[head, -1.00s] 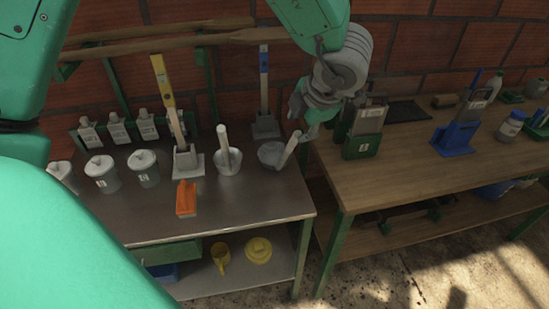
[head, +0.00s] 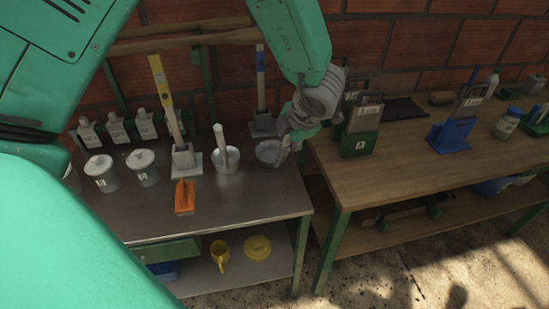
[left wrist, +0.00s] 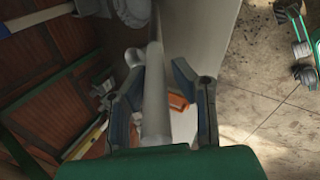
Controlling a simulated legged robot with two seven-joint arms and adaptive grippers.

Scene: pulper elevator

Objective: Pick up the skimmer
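A pale bowl-shaped tool with a straight light handle, which I take to be the skimmer (head: 268,153), stands at the right end of the metal table. My left gripper (head: 291,138) is over its handle and hides most of it. In the left wrist view the pale handle (left wrist: 155,95) runs between the two dark fingers of the left gripper (left wrist: 155,68). The fingers are apart, with gaps beside the handle. A similar pale cup with an upright handle (head: 226,158) stands to the left. My right gripper is not in view.
An orange-handled brush (head: 185,197) lies near the front of the metal table (head: 235,205). Lidded pots (head: 102,172) and white bottles stand at the left. A wooden table (head: 400,165) with a green holder (head: 360,143) and blue holder (head: 452,136) is at the right, across a gap.

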